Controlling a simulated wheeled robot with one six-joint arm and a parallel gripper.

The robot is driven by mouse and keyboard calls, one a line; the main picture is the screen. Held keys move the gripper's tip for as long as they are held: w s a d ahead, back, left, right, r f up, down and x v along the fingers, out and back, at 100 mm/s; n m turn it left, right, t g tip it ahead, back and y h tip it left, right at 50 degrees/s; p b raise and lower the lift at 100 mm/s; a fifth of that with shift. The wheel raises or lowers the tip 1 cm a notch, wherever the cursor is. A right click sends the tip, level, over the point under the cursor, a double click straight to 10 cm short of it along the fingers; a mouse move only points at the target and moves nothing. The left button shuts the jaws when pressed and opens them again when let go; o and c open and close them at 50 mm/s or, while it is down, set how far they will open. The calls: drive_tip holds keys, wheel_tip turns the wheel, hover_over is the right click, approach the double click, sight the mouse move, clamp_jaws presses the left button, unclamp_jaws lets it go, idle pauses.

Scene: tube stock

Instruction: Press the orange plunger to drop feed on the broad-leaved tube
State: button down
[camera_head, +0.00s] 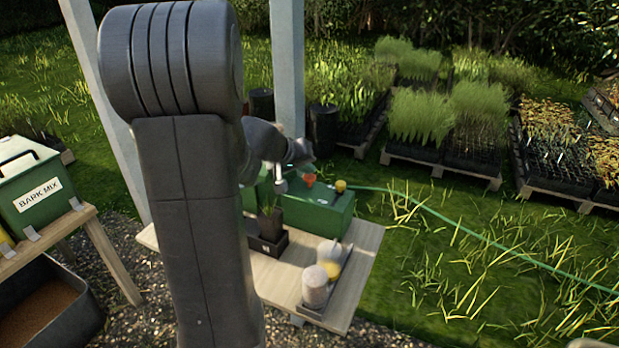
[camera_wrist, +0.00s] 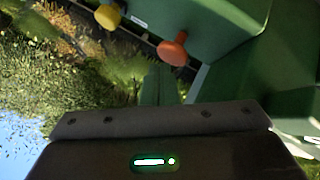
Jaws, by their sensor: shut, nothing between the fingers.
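The orange plunger (camera_head: 310,180) stands on the green dispenser box (camera_head: 325,215) on the bench. It also shows in the wrist view (camera_wrist: 173,50), with its round head clear of my gripper. A yellow knob (camera_head: 340,186) sits to its right; the wrist view shows it too (camera_wrist: 107,16). My gripper (camera_head: 307,166) is shut and empty, close to the orange plunger; I cannot tell whether they touch. A dark tube with a leafy plant (camera_head: 269,222) stands in a black tray (camera_head: 262,246) in front of the box. My arm hides part of the bench.
Pale and yellow containers (camera_head: 316,286) stand in a tray near the bench's front right. A green hose (camera_head: 450,222) runs from the box across the grass. A white post (camera_head: 287,70) rises behind my arm. A bark mix bin (camera_head: 40,190) stands at left.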

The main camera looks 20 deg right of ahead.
sight(307, 178)
drive_tip(key=shift+f+b, duration=0.8)
drive_tip(key=shift+b, duration=0.2)
idle(0.8)
drive_tip(key=shift+r, duration=0.1)
idle(0.3)
drive_tip(key=shift+r+p, duration=0.7)
drive_tip(key=shift+r, duration=0.4)
drive_tip(key=shift+r+p, duration=1.5)
drive_tip(key=shift+r, duration=1.05)
wheel_tip(307, 178, down, 3)
drive_tip(key=shift+r+b, duration=0.2)
drive_tip(key=shift+b, duration=0.65)
drive_tip(key=shift+r+p, duration=0.3)
drive_tip(key=shift+p, duration=0.35)
drive_tip(key=shift+r+p, duration=0.15)
drive_tip(key=shift+p, duration=0.85)
